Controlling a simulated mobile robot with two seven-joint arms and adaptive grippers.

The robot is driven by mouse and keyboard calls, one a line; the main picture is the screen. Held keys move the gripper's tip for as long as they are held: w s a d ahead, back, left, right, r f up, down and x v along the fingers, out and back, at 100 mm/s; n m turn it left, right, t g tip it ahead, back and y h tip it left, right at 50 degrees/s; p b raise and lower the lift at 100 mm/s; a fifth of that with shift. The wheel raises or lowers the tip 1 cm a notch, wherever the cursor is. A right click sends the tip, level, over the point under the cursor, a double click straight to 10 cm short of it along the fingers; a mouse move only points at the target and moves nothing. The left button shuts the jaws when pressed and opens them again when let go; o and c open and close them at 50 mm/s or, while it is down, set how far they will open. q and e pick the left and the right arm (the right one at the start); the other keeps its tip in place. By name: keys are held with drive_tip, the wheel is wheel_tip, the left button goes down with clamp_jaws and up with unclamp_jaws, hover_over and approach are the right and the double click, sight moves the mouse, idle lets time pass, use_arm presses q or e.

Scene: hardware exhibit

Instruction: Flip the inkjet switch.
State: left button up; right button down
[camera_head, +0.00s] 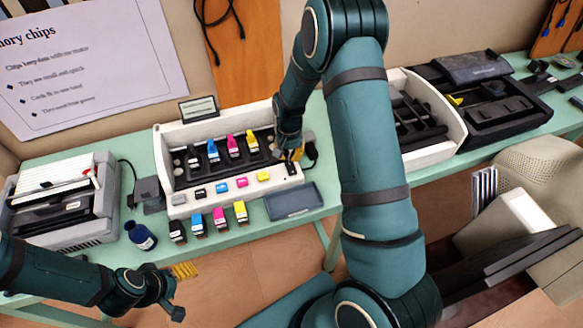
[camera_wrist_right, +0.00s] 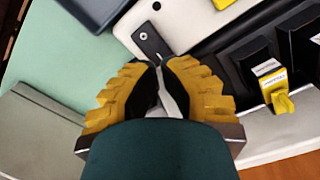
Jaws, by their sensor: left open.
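The inkjet printer (camera_head: 170,160) is a white case with a dark open bay, standing on the green table. Its switch is a small black plate (camera_head: 291,169) at the right end of the white front strip; it also shows in the right wrist view (camera_wrist_right: 152,42), just ahead of my fingertips. My right gripper (camera_head: 294,154) is over that end, fingertips together and empty, close to the switch (camera_wrist_right: 163,64). I cannot tell whether they touch it. The switch position is too small to read. My left gripper (camera_head: 180,290) is open and empty at the table's front edge.
Coloured cartridges (camera_head: 220,222) stand in front of the printer. A grey tray (camera_head: 291,202) lies by its right front corner. A dark ink bottle (camera_head: 140,235) and another printer (camera_head: 65,200) are at left. A white-cased device (camera_head: 440,110) is behind my right arm.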

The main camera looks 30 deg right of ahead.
sight(290, 164)
drive_tip(key=shift+f+b, duration=1.35)
drive_tip(key=shift+f, duration=0.5)
idle(0.9)
drive_tip(key=shift+r, duration=0.15)
drive_tip(key=shift+r+p, duration=2.35)
drive_tip(key=shift+r, duration=1.05)
